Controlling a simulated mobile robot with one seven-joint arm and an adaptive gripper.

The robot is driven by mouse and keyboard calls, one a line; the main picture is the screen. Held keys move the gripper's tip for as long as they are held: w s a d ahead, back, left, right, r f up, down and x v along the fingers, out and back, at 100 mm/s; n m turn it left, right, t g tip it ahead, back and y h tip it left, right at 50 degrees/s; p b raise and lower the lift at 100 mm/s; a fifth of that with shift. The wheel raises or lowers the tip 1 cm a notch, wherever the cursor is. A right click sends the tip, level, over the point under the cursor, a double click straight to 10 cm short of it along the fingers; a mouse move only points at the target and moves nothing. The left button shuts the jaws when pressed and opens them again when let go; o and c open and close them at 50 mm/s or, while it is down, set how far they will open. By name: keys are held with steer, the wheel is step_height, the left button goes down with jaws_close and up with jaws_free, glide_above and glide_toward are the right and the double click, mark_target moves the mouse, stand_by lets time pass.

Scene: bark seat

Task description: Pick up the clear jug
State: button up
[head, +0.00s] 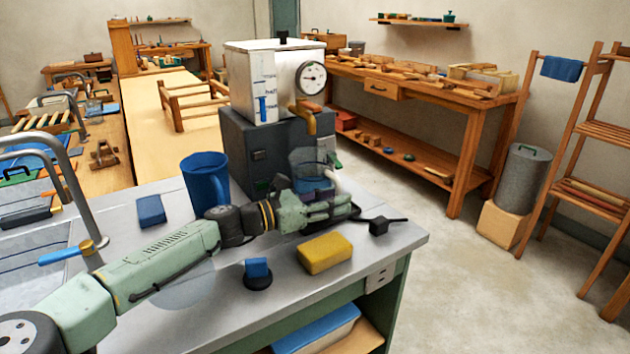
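A see-through vessel, which looks like the clear jug (308,158), stands below the brass spout of the white boiler with a dial. Its lower part looks bluish, and a pale curved piece beside it may be its handle. My arm reaches across the counter from the lower left. My gripper (345,207) is in front of the jug's lower part and hides some of it. I cannot tell whether it touches the jug. The fingers are seen from the side, so their gap does not show.
The boiler (258,90) stands on a dark box (250,150) behind my gripper. A blue mug (205,182), a blue block (151,211), a yellow sponge (325,253) and a small black-and-blue item (257,273) are on the grey counter (390,240). A sink tap is at left.

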steer(key=shift+w+d, duration=0.3)
steer(key=shift+d, duration=0.2)
steer(key=shift+c, duration=0.5)
jaws_close()
